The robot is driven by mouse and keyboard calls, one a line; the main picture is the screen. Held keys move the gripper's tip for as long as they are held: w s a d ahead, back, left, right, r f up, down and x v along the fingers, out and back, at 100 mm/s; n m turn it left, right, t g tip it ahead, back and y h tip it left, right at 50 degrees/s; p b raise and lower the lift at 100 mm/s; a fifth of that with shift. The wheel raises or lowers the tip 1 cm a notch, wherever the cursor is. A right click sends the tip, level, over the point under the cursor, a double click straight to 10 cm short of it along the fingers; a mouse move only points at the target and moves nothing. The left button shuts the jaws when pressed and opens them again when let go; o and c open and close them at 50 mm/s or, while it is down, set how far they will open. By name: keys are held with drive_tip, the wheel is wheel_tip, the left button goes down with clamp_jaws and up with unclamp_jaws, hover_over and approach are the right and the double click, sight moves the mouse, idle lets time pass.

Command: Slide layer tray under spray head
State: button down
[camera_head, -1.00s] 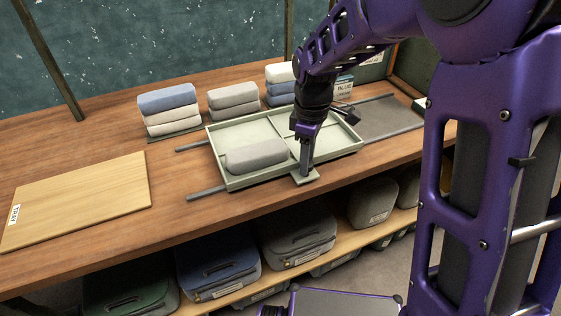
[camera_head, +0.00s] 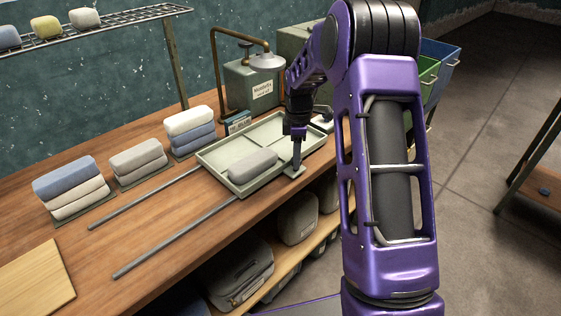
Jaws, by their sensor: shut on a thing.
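The pale green layer tray (camera_head: 214,166) sits on two grey rails (camera_head: 170,243), its floor divided by low ribs. A grey folded bundle (camera_head: 252,164) lies in its near-left part. My gripper (camera_head: 297,168) points down at the tray's front right edge, shut on the tray's tab (camera_head: 293,173); its fingertips are small in view. The round metal spray head (camera_head: 268,62) hangs from a bent brass pipe behind the tray in the picture, above its far side. I cannot tell exactly how far the tray lies beneath it.
Folded stacks (camera_head: 68,187) stand left and behind the rails. A green box (camera_head: 250,86) with a label stands behind the tray. A wooden board (camera_head: 35,280) lies front left. Bags (camera_head: 240,272) sit on the shelf below. The rails left of the tray are clear.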

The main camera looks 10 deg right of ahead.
drive_tip(key=shift+w+d+r, duration=0.1)
drive_tip(key=shift+w+d, duration=0.3)
drive_tip(key=shift+d, duration=0.25)
drive_tip(key=shift+w+d, duration=0.35)
drive_tip(key=shift+d, duration=0.35)
drive_tip(key=shift+c, duration=2.3)
unclamp_jaws()
drive_tip(key=shift+w, duration=0.1)
drive_tip(key=shift+r, duration=0.15)
wheel_tip(320, 180, up, 17)
drive_tip(key=p, duration=0.1)
drive_tip(key=shift+p, duration=0.4)
